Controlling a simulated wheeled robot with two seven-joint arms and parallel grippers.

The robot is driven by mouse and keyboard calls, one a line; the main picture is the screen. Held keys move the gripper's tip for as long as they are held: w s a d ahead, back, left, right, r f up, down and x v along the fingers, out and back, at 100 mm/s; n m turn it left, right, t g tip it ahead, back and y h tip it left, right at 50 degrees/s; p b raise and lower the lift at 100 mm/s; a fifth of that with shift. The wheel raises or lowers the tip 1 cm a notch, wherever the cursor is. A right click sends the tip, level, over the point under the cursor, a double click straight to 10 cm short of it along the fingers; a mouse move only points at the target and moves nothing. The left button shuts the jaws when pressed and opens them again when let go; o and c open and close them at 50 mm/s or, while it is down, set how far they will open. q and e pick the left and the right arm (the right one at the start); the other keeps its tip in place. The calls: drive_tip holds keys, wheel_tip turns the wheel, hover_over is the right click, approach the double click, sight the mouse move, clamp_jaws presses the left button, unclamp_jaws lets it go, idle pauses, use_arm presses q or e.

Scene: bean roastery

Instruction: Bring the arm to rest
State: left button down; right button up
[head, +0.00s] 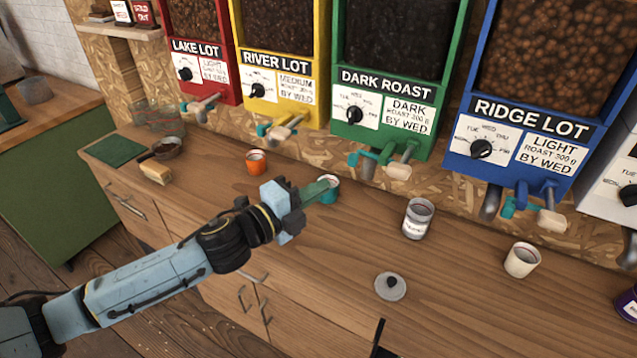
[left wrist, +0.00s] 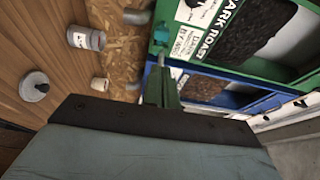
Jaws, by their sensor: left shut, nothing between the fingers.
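My left arm comes in from the left in the head view and reaches over the wooden counter. My left gripper (head: 318,190) has its green fingers shut with nothing between them. It is in front of a teal cup (head: 330,188), overlapping it in the picture; I cannot tell whether they touch. In the left wrist view the shut fingers (left wrist: 167,88) point toward the dispensers.
Red, yellow, green (head: 385,75) and blue (head: 530,110) bean dispensers stand along the back. The counter (head: 320,265) holds an orange cup (head: 256,161), a labelled jar (head: 418,218), a white cup (head: 521,260), a grey lid (head: 390,286) and a brush (head: 156,172).

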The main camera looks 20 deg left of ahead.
idle(0.5)
use_arm(q)
drive_tip(key=s+a+f+n+g+y, duration=0.1)
drive_tip(key=s+f+n+g+y, duration=0.3)
drive_tip(key=s+f+n+g, duration=0.6)
drive_tip(key=s+a+f+n+g+y, duration=0.1)
drive_tip(key=s+f+n+g+y, duration=0.2)
drive_tip(key=s+f+n, duration=0.75)
drive_tip(key=s+f+g+b, duration=0.1)
drive_tip(key=s+f+b, duration=0.15)
drive_tip(key=f, duration=0.95)
drive_tip(key=s+f+b, duration=0.2)
drive_tip(key=s+f, duration=0.2)
drive_tip(key=f, duration=0.8)
drive_tip(key=s+a+f+b, duration=0.1)
drive_tip(key=s+f+b, duration=0.1)
drive_tip(key=s+f, duration=0.6)
drive_tip(key=s+a+f+g+b, duration=0.1)
drive_tip(key=s+f+b, duration=0.2)
drive_tip(key=s+f, duration=0.6)
wheel_tip(320, 180, down, 4)
drive_tip(key=shift+s+a+f+y, duration=0.1)
drive_tip(key=shift+s+a+y, duration=0.2)
drive_tip(key=shift+a, duration=0.1)
